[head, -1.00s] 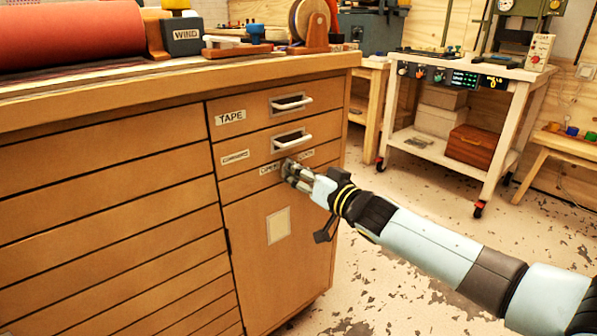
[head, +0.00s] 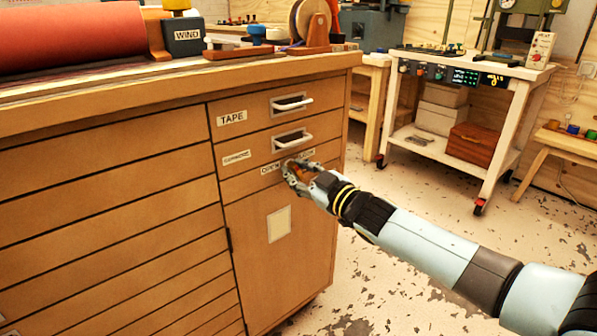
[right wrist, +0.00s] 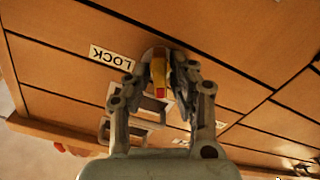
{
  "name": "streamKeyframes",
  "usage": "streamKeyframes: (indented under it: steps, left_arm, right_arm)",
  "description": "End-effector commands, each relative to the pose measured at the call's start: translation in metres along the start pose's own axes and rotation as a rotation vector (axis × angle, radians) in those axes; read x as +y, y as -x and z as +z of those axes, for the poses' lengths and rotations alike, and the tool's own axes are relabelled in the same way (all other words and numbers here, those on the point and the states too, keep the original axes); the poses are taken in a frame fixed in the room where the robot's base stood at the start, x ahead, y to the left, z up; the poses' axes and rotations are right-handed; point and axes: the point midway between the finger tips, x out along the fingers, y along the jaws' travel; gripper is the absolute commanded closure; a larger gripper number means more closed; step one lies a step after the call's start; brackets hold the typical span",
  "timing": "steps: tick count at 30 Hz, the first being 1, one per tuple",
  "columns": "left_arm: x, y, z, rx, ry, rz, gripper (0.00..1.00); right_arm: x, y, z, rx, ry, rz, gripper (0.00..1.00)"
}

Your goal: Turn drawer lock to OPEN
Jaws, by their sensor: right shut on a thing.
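The drawer lock is a small yellow and orange knob with a red end (right wrist: 160,78) on a round plate on the cabinet's narrow front panel, below two handled drawers. My right gripper (right wrist: 160,85) is shut on it, one finger on each side. In the right wrist view the knob's red end points down the picture, toward the drawer handles. The LOCK label (right wrist: 112,57) appears upside down left of the knob. In the head view my right gripper (head: 294,176) partly covers the knob and the labels; the OPEN label (head: 270,169) shows left of it. My left gripper is not in view.
A TAPE drawer (head: 232,117) and another drawer with a pull handle (head: 292,141) sit above the lock. The worktop edge (head: 200,80) overhangs the cabinet. A white cart (head: 460,70) stands back right. The floor right of the cabinet is clear.

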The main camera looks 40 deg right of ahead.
Motion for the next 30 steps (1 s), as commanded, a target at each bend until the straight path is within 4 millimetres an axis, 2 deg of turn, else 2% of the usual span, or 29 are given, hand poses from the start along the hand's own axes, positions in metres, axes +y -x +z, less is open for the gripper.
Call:
streamKeyframes:
  steps: [12,30]
  left_arm:
    - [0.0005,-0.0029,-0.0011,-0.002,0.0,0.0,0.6]
    - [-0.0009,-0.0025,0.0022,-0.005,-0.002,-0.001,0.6]
  right_arm:
    - [-0.0016,0.0005,0.0013,-0.002,0.262,-0.001,1.0]
    - [-0.0018,0.0006,0.0013,-0.002,0.333,-0.001,1.0]
